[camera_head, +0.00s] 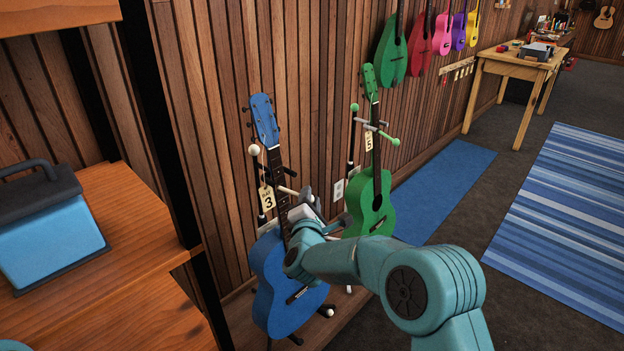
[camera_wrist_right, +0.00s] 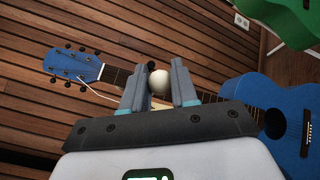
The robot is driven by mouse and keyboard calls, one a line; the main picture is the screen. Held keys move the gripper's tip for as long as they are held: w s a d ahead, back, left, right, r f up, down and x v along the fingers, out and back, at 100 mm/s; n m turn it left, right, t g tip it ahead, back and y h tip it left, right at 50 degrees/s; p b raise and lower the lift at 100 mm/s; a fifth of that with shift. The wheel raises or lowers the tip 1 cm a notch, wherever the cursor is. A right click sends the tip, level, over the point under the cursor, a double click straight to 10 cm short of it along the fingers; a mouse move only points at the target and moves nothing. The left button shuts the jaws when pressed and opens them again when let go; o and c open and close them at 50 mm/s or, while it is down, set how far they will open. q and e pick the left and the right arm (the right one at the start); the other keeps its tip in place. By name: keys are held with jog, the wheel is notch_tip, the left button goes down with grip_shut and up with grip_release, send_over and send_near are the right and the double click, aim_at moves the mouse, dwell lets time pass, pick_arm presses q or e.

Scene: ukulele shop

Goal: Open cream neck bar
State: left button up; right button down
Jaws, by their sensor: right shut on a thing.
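A blue guitar (camera_head: 290,285) stands upright against the plank wall, with a stand post beside its neck topped by a cream ball (camera_head: 253,150). A tag reading 3 (camera_head: 268,199) hangs by the neck. My right gripper (camera_head: 306,204) is in front of the neck and hides most of the bar there. In the right wrist view, my fingers (camera_wrist_right: 159,88) are shut around a cream ball knob (camera_wrist_right: 158,82). The blue guitar's neck and body (camera_wrist_right: 250,92) lie behind it. How far the bar is swung cannot be told. My left gripper is out of view.
A green guitar (camera_head: 372,205) on a stand with green balls (camera_head: 395,142) and tag 5 stands close on the right. A wooden shelf with a blue-and-black case (camera_head: 50,235) is at the left. Blue rugs (camera_head: 570,210) and a far workbench (camera_head: 520,68) lie at the right.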

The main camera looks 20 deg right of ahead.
pick_arm(q)
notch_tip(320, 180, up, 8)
jog(key=p, duration=0.6)
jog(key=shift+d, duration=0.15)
pick_arm(e)
jog(key=shift+s+a+r+m+g+h, duration=0.1)
jog(key=shift+s+a+m+g+h, duration=0.15)
jog(key=shift+a+m+g+h, duration=0.6)
jog(key=shift+s+a+r+m+g+h, duration=0.1)
jog(key=shift+s+a+m+g+h, duration=0.15)
jog(key=shift+a+m+h, duration=0.65)
jog(key=shift+s+a+r+m+g+h, duration=0.1)
jog(key=shift+s+a+m+g+h, duration=0.35)
jog(key=shift+h, duration=0.9)
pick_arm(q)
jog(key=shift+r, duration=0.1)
pick_arm(e)
jog(key=shift+w+d, duration=0.1)
jog(key=c, duration=1.2)
grip_release()
jog(key=o, duration=0.3)
jog(key=shift+w+f, duration=0.15)
pick_arm(q)
jog(key=shift+p, duration=0.35)
pick_arm(e)
jog(key=shift+f, duration=0.15)
